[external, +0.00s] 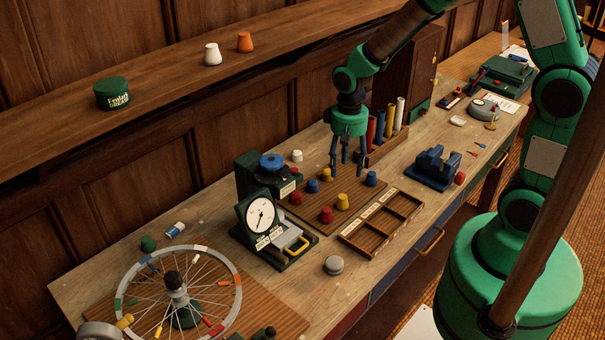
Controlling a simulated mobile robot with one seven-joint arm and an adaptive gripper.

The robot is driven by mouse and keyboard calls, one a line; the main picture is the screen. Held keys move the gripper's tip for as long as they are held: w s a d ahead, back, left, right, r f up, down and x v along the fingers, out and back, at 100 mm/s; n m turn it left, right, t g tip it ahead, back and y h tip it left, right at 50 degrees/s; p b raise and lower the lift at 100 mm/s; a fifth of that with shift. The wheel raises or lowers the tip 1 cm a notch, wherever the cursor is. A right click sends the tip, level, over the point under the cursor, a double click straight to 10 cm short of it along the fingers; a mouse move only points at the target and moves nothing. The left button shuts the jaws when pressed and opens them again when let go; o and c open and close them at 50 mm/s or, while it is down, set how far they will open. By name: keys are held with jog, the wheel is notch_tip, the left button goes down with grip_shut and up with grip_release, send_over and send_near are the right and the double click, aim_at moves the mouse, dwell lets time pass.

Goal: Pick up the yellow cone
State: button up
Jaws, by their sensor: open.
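One yellow cone (342,202) is near the board's middle front, beside a red cone (326,215). The other yellow cone (326,174) is farther back, near a blue cone (313,186). My gripper (347,170) hangs pointing down above the board, its dark fingers apart and nothing visible between them. It is just right of the rear yellow cone in the picture and above the front one. Its exact height over the board is hard to tell.
A blue cone (371,179) stands right of my gripper, and another red cone (295,198) stands left. A divided wooden tray (380,223) lies in front. A dark gauge device (262,218) stands left. Coloured tubes (390,120) stand behind, and a blue fixture (435,168) is right.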

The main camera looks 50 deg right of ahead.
aim_at(343, 196)
jog(key=shift+f+b, duration=0.55)
jog(key=shift+f, duration=3.75)
jog(key=shift+f+b, duration=0.4)
jog(key=shift+f, duration=2.2)
jog(key=c, duration=1.2)
